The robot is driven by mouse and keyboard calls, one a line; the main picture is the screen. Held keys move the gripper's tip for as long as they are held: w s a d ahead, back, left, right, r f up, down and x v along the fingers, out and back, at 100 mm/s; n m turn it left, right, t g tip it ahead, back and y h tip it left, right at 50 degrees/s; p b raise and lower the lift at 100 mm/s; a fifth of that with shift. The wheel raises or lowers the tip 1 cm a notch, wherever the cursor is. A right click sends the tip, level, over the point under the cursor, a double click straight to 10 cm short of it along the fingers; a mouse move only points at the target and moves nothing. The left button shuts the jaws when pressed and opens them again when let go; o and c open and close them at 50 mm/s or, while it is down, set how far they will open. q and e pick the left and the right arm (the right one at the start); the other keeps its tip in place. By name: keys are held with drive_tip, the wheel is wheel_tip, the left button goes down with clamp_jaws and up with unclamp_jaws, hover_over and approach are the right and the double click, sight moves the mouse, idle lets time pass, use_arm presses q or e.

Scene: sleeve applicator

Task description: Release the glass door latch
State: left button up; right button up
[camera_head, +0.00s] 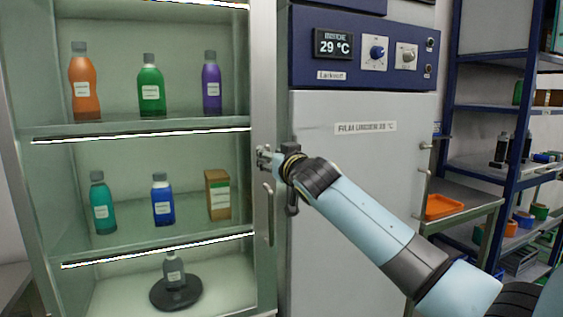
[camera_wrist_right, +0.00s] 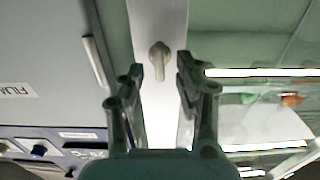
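The latch (camera_wrist_right: 158,60) is a small beige-grey turn knob with a lever, on the pale frame of the glass door. In the right wrist view it lies ahead of and between the fingertips of my right gripper (camera_wrist_right: 160,74), which are spread with a gap around it. I see no contact. In the head view my right gripper (camera_head: 264,155) is at the door frame (camera_head: 263,90), and the latch cannot be made out behind it. The glass door (camera_head: 130,190) stands in front of shelves and looks closed. My left gripper is not in view.
A vertical handle (camera_head: 268,215) sits below my right gripper. To the right stands a grey cabinet (camera_head: 350,150) with a blue control panel (camera_head: 365,50) reading 29 °C. Bottles and a brown box (camera_head: 217,195) stand behind the glass. A blue rack (camera_head: 480,110) is at far right.

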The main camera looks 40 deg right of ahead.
drive_tip(key=v, duration=1)
drive_tip(key=shift+d, duration=0.1)
